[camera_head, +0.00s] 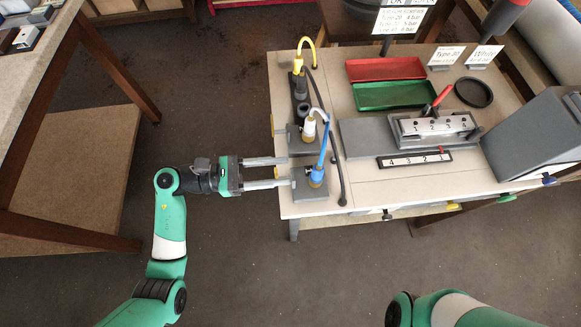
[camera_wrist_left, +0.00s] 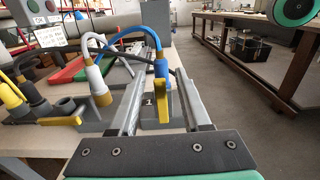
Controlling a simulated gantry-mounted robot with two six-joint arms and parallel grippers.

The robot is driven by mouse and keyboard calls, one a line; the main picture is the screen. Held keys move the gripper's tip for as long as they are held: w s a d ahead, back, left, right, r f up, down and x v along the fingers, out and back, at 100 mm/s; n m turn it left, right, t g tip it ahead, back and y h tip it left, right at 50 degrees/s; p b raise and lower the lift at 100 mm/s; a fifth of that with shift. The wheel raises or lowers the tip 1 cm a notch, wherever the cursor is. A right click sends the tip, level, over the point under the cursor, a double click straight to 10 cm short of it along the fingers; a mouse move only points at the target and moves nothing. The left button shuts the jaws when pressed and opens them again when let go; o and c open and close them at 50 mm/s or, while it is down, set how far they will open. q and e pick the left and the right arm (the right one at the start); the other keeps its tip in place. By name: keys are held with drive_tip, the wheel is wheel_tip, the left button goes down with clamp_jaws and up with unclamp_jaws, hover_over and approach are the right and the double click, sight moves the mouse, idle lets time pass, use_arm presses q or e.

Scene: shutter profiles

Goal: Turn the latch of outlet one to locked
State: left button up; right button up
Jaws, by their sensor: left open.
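My left gripper (camera_head: 290,171) is open, its two fingers pointing right at the grey outlet block (camera_head: 312,188) that carries the blue plug (camera_head: 317,175). In the left wrist view the left gripper (camera_wrist_left: 158,80) frames the blue plug (camera_wrist_left: 161,70) and a grey block between its fingers. My right gripper is out of view.
A white plug (camera_head: 309,128) and a yellow-hosed plug (camera_head: 298,66) stand behind the blue one. Dark hoses run beside them. A numbered strip (camera_head: 414,158), a red tray (camera_head: 385,68) and a green tray (camera_head: 394,95) lie further right. Open floor surrounds my left arm.

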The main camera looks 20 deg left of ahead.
use_arm(q)
drive_tip(key=shift+x, duration=1.6)
clamp_jaws()
